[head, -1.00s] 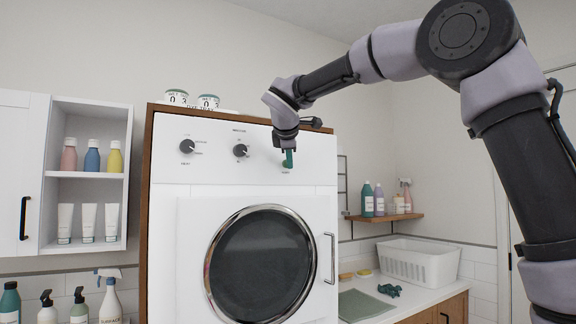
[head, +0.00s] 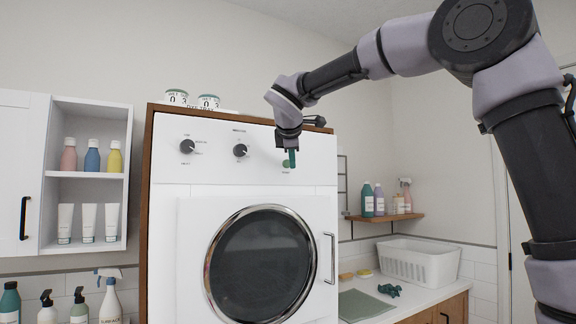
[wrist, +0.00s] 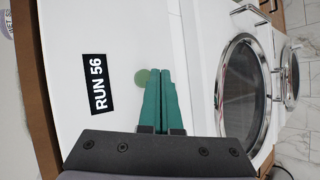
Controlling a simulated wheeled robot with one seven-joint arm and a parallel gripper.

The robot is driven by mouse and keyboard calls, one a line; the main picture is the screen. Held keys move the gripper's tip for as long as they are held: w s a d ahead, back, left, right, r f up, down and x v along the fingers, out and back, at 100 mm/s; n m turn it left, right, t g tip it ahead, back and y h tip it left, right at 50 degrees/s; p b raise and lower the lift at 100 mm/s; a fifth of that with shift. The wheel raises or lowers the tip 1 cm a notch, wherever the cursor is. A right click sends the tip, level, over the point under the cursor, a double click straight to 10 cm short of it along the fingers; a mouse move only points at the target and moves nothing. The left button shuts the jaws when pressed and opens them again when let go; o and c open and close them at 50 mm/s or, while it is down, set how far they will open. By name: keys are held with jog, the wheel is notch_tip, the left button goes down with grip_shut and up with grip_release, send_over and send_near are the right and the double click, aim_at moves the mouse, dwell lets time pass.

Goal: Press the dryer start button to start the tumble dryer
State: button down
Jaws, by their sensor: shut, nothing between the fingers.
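The tumble dryer (head: 172,230) is white, with a round dark glass door (head: 262,265); its door also shows in the wrist view (wrist: 240,85). The dryer start button (head: 286,163) is a small green disc on the right of the control panel. It also shows in the wrist view (wrist: 142,77), just beyond and left of my fingertips. My gripper (head: 292,158) has green fingers, shut and empty, just right of the button in the head view. In the wrist view my gripper (wrist: 160,72) points toward the panel. The button looks uncovered; whether the fingers touch the panel I cannot tell.
Two dark knobs (head: 187,146) (head: 240,150) sit left of the button. A black "RUN 56" label (wrist: 98,84) shows in the wrist view. A handle (head: 329,258) stands out beside the door. A white basket (head: 420,262) is on the counter at right.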

jog(key=s+d, duration=0.3)
jog(key=s, duration=0.2)
jog(key=shift+d, duration=0.2)
dwell(0.9)
jog(key=s+d+f+m+g, duration=0.2)
jog(key=s+d+f+m, duration=0.25)
jog(key=d, duration=0.55)
jog(key=s+d+f+m+g, duration=0.2)
jog(key=s+d+f+m, duration=0.3)
jog(key=d, duration=0.4)
jog(key=s+d+f+m+y, duration=0.1)
jog(key=s+d+f+m, duration=0.2)
jog(key=s+f+m, duration=0.2)
jog(key=s+d+f+m+y, duration=0.1)
jog(key=s+d+f+m, duration=0.3)
jog(key=s+m, duration=0.5)
jog(key=shift+s+f, duration=0.2)
jog(key=shift+f, duration=0.3)
